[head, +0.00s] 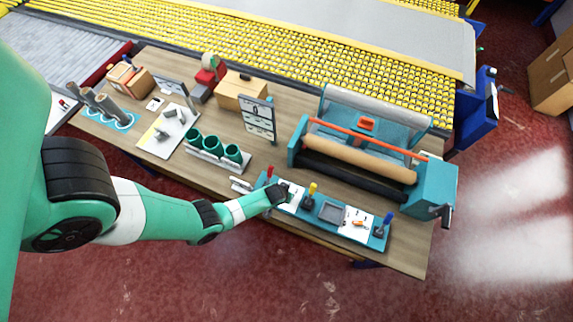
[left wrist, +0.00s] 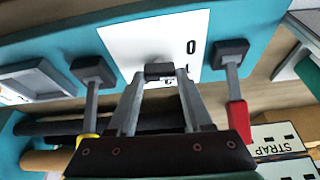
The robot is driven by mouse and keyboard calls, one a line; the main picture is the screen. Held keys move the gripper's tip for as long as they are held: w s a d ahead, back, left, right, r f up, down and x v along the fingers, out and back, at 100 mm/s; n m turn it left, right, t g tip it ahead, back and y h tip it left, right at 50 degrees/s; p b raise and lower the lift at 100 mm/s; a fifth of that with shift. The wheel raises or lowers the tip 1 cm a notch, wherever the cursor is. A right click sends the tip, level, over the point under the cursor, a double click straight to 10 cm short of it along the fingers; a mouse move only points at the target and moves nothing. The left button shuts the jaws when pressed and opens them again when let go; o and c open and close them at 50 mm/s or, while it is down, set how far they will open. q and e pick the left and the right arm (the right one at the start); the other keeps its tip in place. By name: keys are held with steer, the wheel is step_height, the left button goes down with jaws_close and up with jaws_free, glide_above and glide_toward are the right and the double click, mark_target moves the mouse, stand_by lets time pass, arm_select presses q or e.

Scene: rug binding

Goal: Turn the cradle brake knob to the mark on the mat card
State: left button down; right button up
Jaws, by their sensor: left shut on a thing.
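A teal control panel (head: 324,216) runs along the table's front edge, with red, yellow and blue levers and white cards. My left gripper (head: 281,191) reaches down to the card (head: 296,196) between the red lever (head: 269,172) and yellow lever (head: 312,188). In the left wrist view, its two fingers (left wrist: 158,80) are shut on a small dark knob (left wrist: 158,70) over the white card (left wrist: 140,42). Dark print, including a "0", shows on that card; the fingers hide part of it. I cannot tell the knob's angle to the mark. My right gripper is not in view.
The red lever (left wrist: 238,112) and yellow lever (left wrist: 90,112) stand close on either side of my fingers. A roller machine (head: 360,160) stands behind the panel. A rack with teal cups (head: 214,147) and a printed sign (head: 259,118) stand to the left.

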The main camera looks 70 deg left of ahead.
arm_select(q)
steer(key=shift+s+a+m+t+h, duration=0.15)
steer(key=shift+m+h, duration=0.25)
steer(key=shift+m, duration=0.7)
steer(key=shift+w+d+m+t+h, duration=0.1)
steer(key=shift+m+t+h, duration=0.25)
steer(key=shift+m, duration=0.75)
steer(key=shift+s, duration=0.1)
steer(key=shift+c, duration=1.5)
jaws_free()
steer(key=p+v, duration=0.6)
steer(key=v, duration=0.5)
steer(key=shift+r, duration=0.3)
